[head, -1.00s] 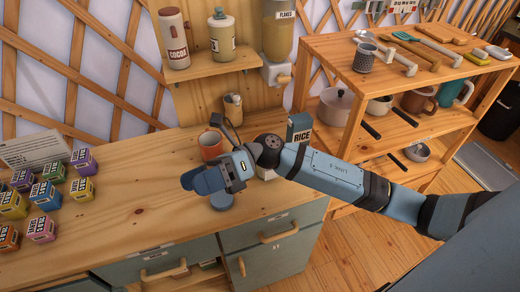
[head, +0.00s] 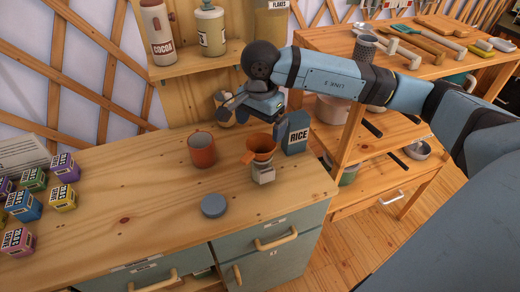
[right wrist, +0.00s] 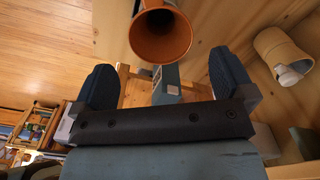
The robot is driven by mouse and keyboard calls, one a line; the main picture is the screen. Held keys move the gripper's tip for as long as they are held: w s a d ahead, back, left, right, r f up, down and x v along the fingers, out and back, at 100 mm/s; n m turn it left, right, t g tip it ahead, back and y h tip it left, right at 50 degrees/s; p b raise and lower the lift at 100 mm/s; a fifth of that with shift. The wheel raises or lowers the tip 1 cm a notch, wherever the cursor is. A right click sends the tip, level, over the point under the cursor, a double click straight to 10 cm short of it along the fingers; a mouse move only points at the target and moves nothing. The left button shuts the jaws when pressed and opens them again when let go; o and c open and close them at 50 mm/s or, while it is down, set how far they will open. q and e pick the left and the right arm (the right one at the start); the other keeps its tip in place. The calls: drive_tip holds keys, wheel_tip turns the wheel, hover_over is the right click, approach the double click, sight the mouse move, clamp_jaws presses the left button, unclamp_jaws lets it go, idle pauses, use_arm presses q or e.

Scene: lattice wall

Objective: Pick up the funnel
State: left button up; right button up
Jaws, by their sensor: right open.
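The orange funnel (head: 261,147) sits upright, wide mouth up, on a small grey-white container (head: 263,172) on the wooden counter. My right gripper (head: 252,118) is open and empty, just above and behind the funnel, apart from it. My left gripper is in no view.
An orange mug (head: 201,150) stands left of the funnel and a RICE box (head: 297,133) close to its right. A blue-grey disc (head: 213,205) lies in front. Several small boxes (head: 63,197) are at far left. A shelf with a cocoa bottle (head: 158,30) is above.

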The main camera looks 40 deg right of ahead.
sight(261, 144)
wheel_tip(261, 144, down, 4)
drive_tip(key=shift+r, duration=0.2)
drive_tip(key=shift+f+p, duration=0.8)
drive_tip(key=shift+f, duration=1.9)
drive_tip(key=c, duration=0.8)
